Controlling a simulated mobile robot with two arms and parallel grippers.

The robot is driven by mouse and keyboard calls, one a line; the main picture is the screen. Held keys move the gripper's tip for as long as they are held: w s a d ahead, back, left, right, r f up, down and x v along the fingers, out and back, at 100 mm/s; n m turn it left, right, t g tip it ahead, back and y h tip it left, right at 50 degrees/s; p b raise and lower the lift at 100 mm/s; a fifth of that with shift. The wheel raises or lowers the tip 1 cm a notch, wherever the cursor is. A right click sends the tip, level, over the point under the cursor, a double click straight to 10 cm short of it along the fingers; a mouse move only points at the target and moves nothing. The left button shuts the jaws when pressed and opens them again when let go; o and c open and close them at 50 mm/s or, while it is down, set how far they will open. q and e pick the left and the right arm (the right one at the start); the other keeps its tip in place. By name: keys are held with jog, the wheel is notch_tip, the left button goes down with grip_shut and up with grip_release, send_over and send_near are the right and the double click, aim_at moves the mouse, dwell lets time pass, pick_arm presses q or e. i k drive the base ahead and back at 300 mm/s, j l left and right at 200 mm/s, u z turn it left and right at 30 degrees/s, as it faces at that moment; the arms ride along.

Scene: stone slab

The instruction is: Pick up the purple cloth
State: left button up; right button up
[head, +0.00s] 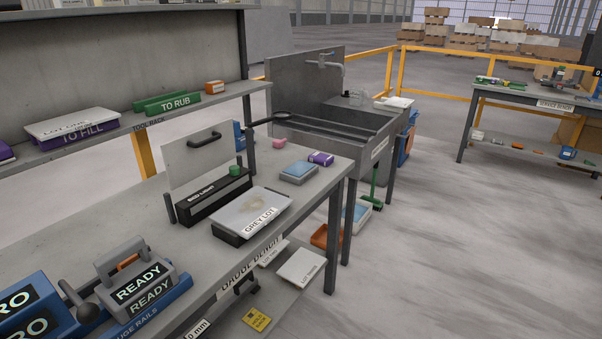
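A small purple folded item (321,158) with a pale label lies near the far right end of the gauge bench, beside a grey tray with a light blue top (299,172). It looks like the purple cloth, but it is too small to be sure it is cloth. Another purple thing (6,153) is cut off at the left edge on the tool rack shelf. Neither of my grippers shows in the head view.
The gauge bench (213,283) holds a pale slab marked GREY LOT (251,211), a black bed light box (213,197), a READY block (137,287) and a pink block (279,142). A sink (335,122) stands behind. Open floor (470,250) lies to the right.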

aim_at(324, 159)
jog(key=i+l+u, duration=0.1)
jog(key=u, duration=1)
jog(key=i+l+u, duration=0.15)
jog(key=l+u, duration=0.25)
jog(key=l, duration=0.25)
jog(key=l+u, duration=0.4)
jog(key=l, duration=0.25)
jog(key=l+u, duration=0.45)
jog(key=l, duration=0.2)
jog(key=k, duration=0.05)
